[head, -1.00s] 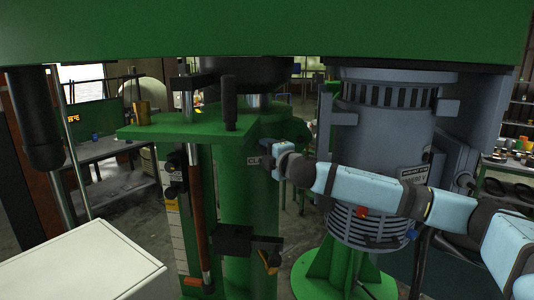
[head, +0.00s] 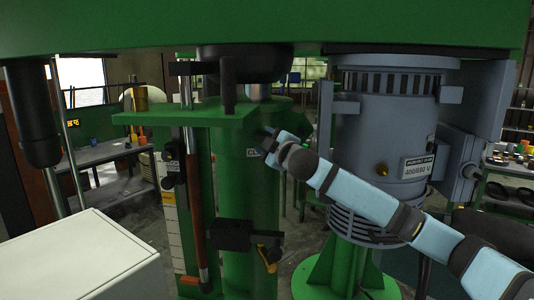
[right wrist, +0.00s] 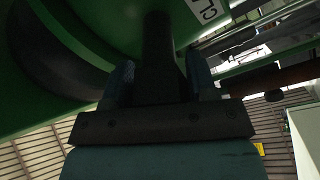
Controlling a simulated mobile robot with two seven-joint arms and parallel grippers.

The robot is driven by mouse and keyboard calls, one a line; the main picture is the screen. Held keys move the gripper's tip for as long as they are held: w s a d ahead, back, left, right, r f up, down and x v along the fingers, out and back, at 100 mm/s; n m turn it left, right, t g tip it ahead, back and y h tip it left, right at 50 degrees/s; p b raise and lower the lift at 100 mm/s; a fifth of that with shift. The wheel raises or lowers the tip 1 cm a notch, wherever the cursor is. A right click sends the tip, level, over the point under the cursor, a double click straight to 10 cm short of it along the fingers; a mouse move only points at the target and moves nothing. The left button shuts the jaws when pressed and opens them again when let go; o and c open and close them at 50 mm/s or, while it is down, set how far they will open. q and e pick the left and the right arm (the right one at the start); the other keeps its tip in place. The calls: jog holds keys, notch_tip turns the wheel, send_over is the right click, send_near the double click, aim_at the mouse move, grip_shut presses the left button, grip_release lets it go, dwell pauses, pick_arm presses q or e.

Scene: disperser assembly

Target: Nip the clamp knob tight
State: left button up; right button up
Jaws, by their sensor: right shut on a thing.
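The clamp knob (right wrist: 157,48) shows in the right wrist view as a dark, round bar between my fingers, beside a white label starting "CL". My right gripper (right wrist: 159,78) is shut on it, one finger on each side. In the head view my right gripper (head: 267,138) is at the green column (head: 248,205), just right of the small label; the knob is mostly hidden there by the gripper. My left gripper is not in view.
A green plate (head: 185,117) with a black upright handle (head: 228,98) is just left of my right gripper. A grey motor (head: 385,130) stands behind my right forearm. A black bracket (head: 232,236) sticks out lower on the column. A pale box (head: 85,265) fills the lower left.

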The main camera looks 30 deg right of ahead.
jog(key=shift+f+m+b, duration=0.3)
jog(key=shift+m+b, duration=0.35)
jog(key=shift+m, duration=0.45)
jog(key=shift+m+t+h+b, duration=0.35)
jog(key=shift+m+b, duration=0.25)
jog(key=shift+m, duration=0.5)
jog(key=m+h+b, duration=0.1)
jog(key=m, duration=0.3)
jog(key=shift+r, duration=0.2)
jog(key=m+h+b, duration=0.1)
jog(key=m, duration=0.2)
jog(key=shift+d+m, duration=0.1)
jog(key=shift+m, duration=0.2)
jog(key=m+h, duration=0.1)
jog(key=m, duration=0.3)
jog(key=shift+r+m+h, duration=0.2)
jog(key=shift+m+h, duration=0.1)
jog(key=shift+h, duration=0.05)
jog(key=shift+d+m+g+h+p, duration=0.1)
jog(key=shift+m+g+h+p, duration=0.25)
jog(key=shift+m, duration=0.9)
jog(key=shift+d+m+g+h+p, duration=0.1)
jog(key=shift+m+h+p, duration=0.4)
jog(key=shift+m, duration=0.75)
